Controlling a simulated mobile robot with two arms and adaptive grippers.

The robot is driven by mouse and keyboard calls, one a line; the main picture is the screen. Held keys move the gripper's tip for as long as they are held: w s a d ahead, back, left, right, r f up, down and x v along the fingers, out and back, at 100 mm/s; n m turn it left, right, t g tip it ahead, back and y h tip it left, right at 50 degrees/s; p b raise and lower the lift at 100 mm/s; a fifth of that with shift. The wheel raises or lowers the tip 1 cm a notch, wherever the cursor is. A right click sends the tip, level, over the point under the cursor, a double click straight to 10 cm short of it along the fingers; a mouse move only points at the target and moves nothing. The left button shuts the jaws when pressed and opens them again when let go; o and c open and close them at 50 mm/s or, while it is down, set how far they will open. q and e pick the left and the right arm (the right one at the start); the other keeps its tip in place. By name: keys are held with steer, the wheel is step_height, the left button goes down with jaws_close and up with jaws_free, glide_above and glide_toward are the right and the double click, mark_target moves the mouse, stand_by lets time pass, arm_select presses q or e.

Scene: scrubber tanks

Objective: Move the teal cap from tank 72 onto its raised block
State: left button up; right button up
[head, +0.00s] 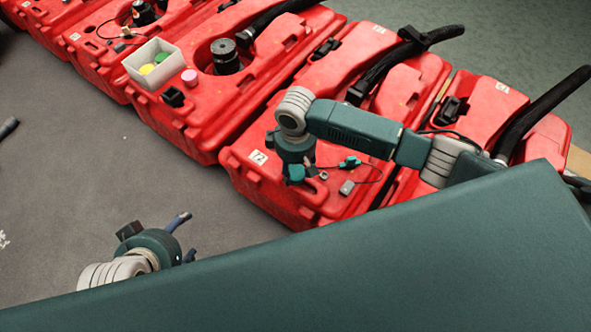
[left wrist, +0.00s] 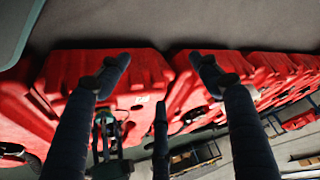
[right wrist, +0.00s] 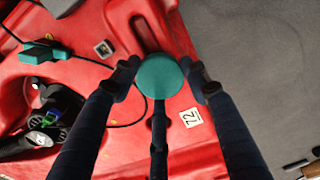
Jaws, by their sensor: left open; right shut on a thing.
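The teal cap (right wrist: 160,76) is round and sits between the fingertips of my right gripper (right wrist: 163,82), which is shut on it over tank 72 (right wrist: 215,160). In the head view the cap (head: 295,173) shows under the right gripper, near the 72 label at the tank's front left. Whether it touches the tank is unclear. A grey raised block (head: 347,188) stands on the tank, right of the cap; its edge shows at the top of the right wrist view (right wrist: 62,5). My left gripper (head: 187,238) is open and empty over the floor, away from the tanks.
A small square metal piece (head: 323,175) and a teal connector (head: 350,162) on a black cable lie near the block. Black hoses (head: 400,62) run along the tanks. A white bin (head: 152,66) and a pink cap (head: 189,77) are on the neighbouring tank.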

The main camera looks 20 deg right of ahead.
steer(key=shift+f, duration=0.1)
steer(key=o, duration=0.9)
steer(key=shift+o, duration=0.2)
